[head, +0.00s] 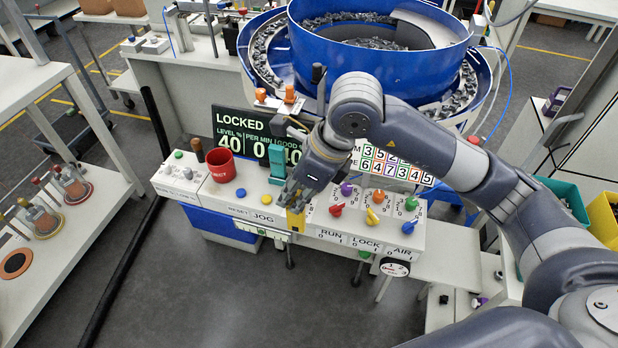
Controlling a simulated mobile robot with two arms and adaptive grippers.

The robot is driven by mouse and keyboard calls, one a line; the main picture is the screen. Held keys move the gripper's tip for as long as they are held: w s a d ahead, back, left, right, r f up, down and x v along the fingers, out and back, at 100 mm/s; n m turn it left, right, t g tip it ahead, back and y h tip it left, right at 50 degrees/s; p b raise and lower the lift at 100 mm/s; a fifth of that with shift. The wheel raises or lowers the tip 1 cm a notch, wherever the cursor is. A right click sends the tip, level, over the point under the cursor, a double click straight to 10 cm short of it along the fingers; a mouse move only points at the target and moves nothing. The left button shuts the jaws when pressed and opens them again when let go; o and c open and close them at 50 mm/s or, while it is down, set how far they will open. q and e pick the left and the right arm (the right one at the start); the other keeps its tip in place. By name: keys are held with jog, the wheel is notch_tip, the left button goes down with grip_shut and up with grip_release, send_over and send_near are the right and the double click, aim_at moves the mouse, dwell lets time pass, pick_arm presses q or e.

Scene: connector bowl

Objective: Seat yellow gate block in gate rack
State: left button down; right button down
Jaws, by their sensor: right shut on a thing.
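The yellow gate block (296,219) is upright at the front edge of the control panel, below the fingers of my right gripper (294,198). The right gripper is shut on the block's top and hides that part. A pale slotted rail (262,231), which looks like the gate rack, runs along the panel's front edge beside the block. I cannot tell whether the block is in a slot or just above it. A teal block (277,163) stands further back on the panel, left of the gripper. My left gripper is not in view.
The panel carries a red mug (221,165), a blue button (241,193) and several coloured knobs, including a red one (336,210) close to the right of the gripper. A display (250,136) and a big blue bowl feeder (375,55) stand behind.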

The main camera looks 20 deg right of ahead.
jog(key=w+d+f+p, duration=0.1)
jog(key=w+d+p, duration=0.5)
jog(key=w, duration=0.8)
jog(key=f, duration=0.1)
jog(key=s+f, duration=0.1)
jog(key=d+f, duration=0.1)
jog(key=f, duration=0.1)
jog(key=shift+s+p, duration=0.35)
jog(key=c, duration=1.9)
grip_release()
jog(key=shift+f, duration=0.15)
jog(key=shift+o, duration=0.3)
jog(key=shift+w+d+f, duration=0.1)
jog(key=shift+w+f, duration=0.1)
jog(key=shift+w, duration=0.45)
jog(key=b+v, duration=0.3)
jog(key=v, duration=0.9)
jog(key=shift+r, duration=0.4)
